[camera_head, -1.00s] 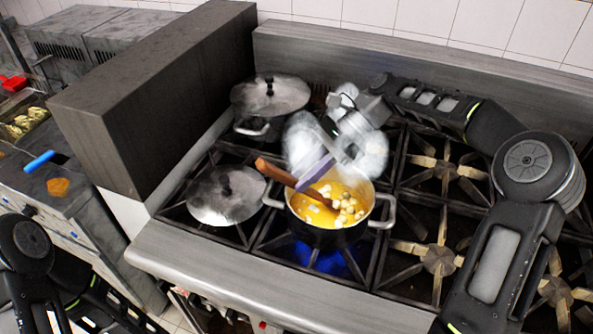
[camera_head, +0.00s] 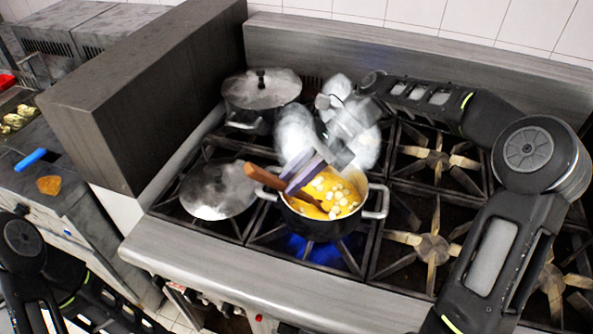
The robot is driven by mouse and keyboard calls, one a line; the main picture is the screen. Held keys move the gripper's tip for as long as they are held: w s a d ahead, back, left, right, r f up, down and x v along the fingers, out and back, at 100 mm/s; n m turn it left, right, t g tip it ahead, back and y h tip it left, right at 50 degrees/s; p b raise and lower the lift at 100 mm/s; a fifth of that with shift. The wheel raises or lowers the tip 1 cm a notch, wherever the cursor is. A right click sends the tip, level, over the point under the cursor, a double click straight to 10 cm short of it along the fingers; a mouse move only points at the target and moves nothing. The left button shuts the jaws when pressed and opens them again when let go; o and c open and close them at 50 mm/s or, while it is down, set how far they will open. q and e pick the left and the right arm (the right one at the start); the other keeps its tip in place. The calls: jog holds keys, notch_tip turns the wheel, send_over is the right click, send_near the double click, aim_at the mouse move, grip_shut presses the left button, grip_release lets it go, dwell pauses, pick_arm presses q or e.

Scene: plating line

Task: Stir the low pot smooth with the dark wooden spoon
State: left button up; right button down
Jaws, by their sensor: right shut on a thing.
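The low pot (camera_head: 320,228) stands on a burner with a blue flame under it. It holds an orange-yellow mix with several pale lumps on top. A brown wooden spoon (camera_head: 263,176) leans in the pot, its handle end out over the left rim and its other end in the mix. My right gripper (camera_head: 305,174) is over the left part of the pot, shut on the spoon; its fingers hide part of the spoon. My left arm shows at the lower left, but its gripper is out of view.
A lid (camera_head: 218,190) lies on the stove left of the low pot. A taller lidded pot (camera_head: 262,92) stands behind. A dark upright panel (camera_head: 150,95) bounds the left side. Empty burner grates (camera_head: 433,248) lie to the right.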

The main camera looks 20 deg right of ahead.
jog(key=shift+s+a, duration=0.1)
jog(key=shift+s, duration=0.1)
jog(key=d, duration=0.4)
dwell(0.5)
jog(key=shift+a, duration=0.1)
jog(key=w+a, duration=0.4)
jog(key=a, duration=0.1)
dwell(0.5)
jog(key=shift+s, duration=0.1)
